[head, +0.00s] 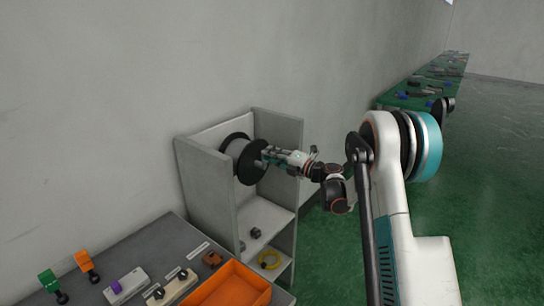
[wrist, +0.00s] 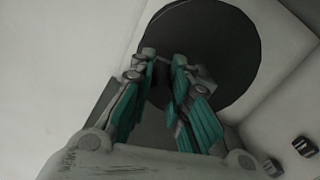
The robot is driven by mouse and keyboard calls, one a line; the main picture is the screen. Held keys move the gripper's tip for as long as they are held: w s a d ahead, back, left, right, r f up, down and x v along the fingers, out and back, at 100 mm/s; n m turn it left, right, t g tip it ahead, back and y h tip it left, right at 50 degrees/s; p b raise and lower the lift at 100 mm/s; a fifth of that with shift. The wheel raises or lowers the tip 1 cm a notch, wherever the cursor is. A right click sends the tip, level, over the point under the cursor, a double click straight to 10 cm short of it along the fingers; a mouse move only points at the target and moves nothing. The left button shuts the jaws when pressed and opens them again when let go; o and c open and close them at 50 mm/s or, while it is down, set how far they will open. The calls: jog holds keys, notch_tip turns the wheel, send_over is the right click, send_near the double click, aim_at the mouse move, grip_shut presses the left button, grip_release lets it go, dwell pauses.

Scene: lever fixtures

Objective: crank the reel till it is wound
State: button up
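The reel (head: 238,150) has dark round flanges and a pale drum, and sits in the upper bay of a grey shelf unit. My gripper (head: 266,156) reaches in from the right, in front of the near flange. In the wrist view the dark flange (wrist: 215,35) fills the upper middle. My gripper's teal-padded fingers (wrist: 163,66) are close together, with a small grey part of the crank handle (wrist: 160,72) between their tips. A grey piece of the crank (wrist: 205,74) shows behind the right finger. The fingers hide much of the crank.
The grey shelf unit (head: 205,190) has side walls close around the reel. A table at the lower left bears an orange tray (head: 232,290) and several small fixtures. Green floor lies clear at right.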

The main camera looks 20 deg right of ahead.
jog(key=shift+o, duration=0.3)
jog(key=v, duration=1.2)
